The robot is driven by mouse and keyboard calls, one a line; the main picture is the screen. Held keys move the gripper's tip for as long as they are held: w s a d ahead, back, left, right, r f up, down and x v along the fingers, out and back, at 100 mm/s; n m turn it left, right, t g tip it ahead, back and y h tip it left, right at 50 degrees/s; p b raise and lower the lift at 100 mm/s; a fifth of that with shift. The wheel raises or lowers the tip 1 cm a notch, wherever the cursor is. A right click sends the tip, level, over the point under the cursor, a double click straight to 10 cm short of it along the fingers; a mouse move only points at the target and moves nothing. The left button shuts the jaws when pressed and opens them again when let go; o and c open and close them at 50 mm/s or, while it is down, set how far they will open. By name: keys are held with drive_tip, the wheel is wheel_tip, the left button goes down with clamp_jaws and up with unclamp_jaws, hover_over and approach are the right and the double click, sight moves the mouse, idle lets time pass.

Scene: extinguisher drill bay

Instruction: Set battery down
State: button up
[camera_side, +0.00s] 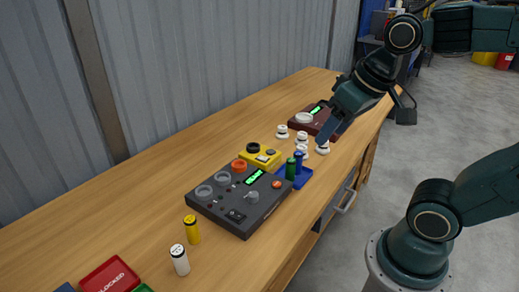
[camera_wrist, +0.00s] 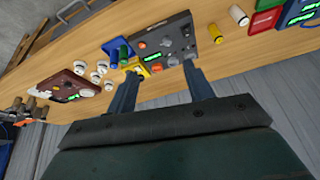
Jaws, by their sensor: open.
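A green battery (camera_side: 291,168) and a blue battery (camera_side: 298,162) stand upright on a blue tray (camera_side: 306,179) beside the dark grey console. In the wrist view the green battery (camera_wrist: 124,51) and the blue battery (camera_wrist: 114,65) also show. A yellow battery (camera_side: 192,230) and a white battery (camera_side: 180,260) stand on the bench at the console's near end. My gripper (camera_side: 323,138) is open, with nothing seen between its fingers. It appears raised above the bench, near the white knobs and the tray. Both fingers also show in the wrist view (camera_wrist: 160,76).
The dark grey console (camera_side: 243,221) with lit display fills mid-bench. A yellow box (camera_side: 262,161) sits behind it; several white knobs (camera_side: 302,137) and a maroon box (camera_side: 300,124) lie farther along. A red panel (camera_side: 108,277) is at the near end. A corrugated wall (camera_side: 190,60) backs the bench.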

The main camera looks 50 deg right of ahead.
drive_tip(key=shift+s+a+f+n+t, duration=0.15)
drive_tip(key=shift+s+a+n, duration=0.25)
drive_tip(key=shift+s, duration=0.45)
drive_tip(key=shift+s+a+f+n+t, duration=0.1)
drive_tip(key=shift+s+a+n+t, duration=0.1)
drive_tip(key=shift+s+n, duration=0.5)
